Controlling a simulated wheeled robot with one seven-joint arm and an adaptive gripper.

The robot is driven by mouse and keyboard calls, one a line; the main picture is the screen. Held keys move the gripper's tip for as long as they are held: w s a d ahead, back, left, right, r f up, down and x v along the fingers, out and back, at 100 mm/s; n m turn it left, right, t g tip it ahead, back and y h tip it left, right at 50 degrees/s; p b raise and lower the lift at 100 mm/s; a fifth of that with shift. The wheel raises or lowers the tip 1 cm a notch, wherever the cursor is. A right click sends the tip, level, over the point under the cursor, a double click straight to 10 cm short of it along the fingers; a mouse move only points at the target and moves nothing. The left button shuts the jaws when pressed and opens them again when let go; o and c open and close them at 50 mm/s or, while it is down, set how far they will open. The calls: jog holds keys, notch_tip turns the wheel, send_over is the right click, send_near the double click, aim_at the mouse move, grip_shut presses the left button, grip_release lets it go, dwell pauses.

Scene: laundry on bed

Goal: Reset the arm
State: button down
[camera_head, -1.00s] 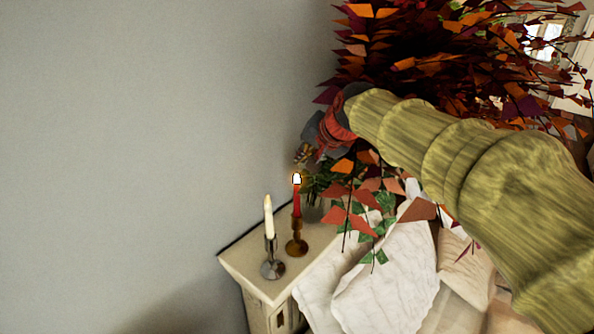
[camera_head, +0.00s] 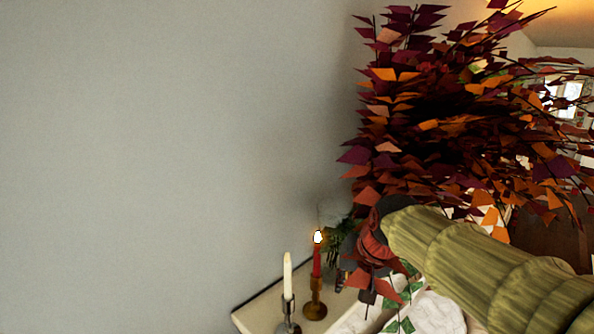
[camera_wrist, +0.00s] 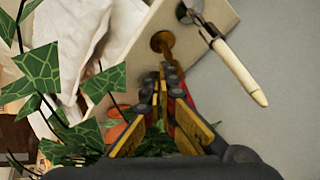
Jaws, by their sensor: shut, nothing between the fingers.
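My gripper (camera_wrist: 172,72) shows in the wrist view with its fingertips together and nothing held between them. In the head view my arm reaches in from the lower right, and its end hangs beside the candles, partly among leaves. A lit red candle (camera_head: 317,262) stands in a brass holder (camera_head: 315,309). In the wrist view the brass holder (camera_wrist: 162,42) is just beyond my fingertips, and its candle is mostly hidden behind the fingers. I cannot tell whether they touch.
A white candle (camera_head: 288,275) in a silver holder stands on the pale cabinet (camera_head: 258,312). A large red-orange plant (camera_head: 430,125) rises behind my arm. Green ivy leaves (camera_wrist: 42,75) and white cloth (camera_wrist: 72,25) are close to the gripper. The grey wall (camera_head: 150,150) fills the left.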

jog(key=s+d+f+b, duration=0.2)
jog(key=s+f+b, duration=0.6)
jog(key=f, duration=0.3)
jog(key=s+d+f+n+h+b, duration=0.1)
jog(key=s+d+f+b, duration=0.2)
jog(key=s+f+b, duration=0.5)
jog(key=s+d+f+h+b, duration=0.1)
jog(key=s+d+f+b, duration=0.2)
jog(key=s+f+b, duration=0.6)
notch_tip(320, 180, down, 6)
jog(key=shift+f+b, duration=0.2)
jog(key=shift+b, duration=0.85)
